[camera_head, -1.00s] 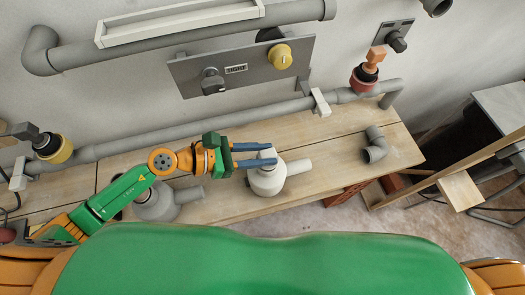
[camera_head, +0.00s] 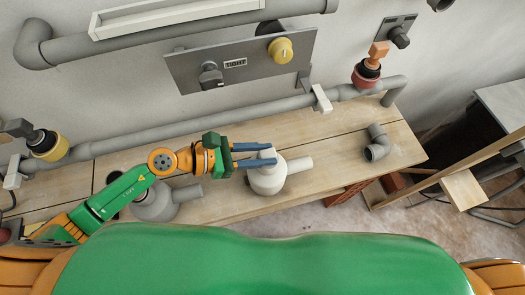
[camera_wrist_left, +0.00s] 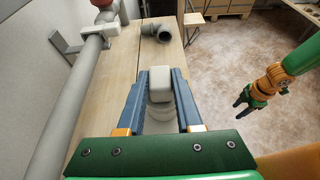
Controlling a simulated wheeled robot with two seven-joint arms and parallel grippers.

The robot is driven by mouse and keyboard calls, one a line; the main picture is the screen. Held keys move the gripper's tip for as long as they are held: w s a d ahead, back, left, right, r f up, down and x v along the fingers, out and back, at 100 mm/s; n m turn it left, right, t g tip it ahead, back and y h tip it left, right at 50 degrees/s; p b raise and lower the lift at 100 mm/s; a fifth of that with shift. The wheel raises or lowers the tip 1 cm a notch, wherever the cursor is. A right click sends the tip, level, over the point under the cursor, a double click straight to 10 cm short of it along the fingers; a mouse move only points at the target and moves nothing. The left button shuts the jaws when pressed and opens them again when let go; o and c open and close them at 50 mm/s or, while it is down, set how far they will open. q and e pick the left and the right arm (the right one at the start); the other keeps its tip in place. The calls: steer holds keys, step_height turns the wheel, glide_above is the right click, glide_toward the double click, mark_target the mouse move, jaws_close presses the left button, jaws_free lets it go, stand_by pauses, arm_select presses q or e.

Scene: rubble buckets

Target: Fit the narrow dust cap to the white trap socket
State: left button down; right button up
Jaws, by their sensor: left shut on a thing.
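The white trap (camera_head: 268,181) stands on the wooden bench, its side pipe pointing right. My left gripper (camera_head: 272,155) is over its top. In the left wrist view my left gripper (camera_wrist_left: 160,88) is shut on a pale, rounded, block-like piece, seemingly the narrow dust cap (camera_wrist_left: 160,78). White trap parts (camera_wrist_left: 160,122) show just below it between the fingers. The fingers hide the join, so I cannot tell whether cap and socket touch. My right gripper (camera_wrist_left: 246,97) hangs apart at the right of the left wrist view, its dark fingers spread and empty.
A grey trap (camera_head: 155,205) stands left of the white one, near my left arm. A grey elbow (camera_head: 377,142) lies on the bench at right. A grey pipe (camera_head: 200,128) runs along the wall behind. Bare bench (camera_head: 335,147) lies between white trap and elbow.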

arm_select(q)
steer(key=c, duration=0.5)
jaws_free()
steer(key=b+v, duration=0.3)
steer(key=v, duration=0.4)
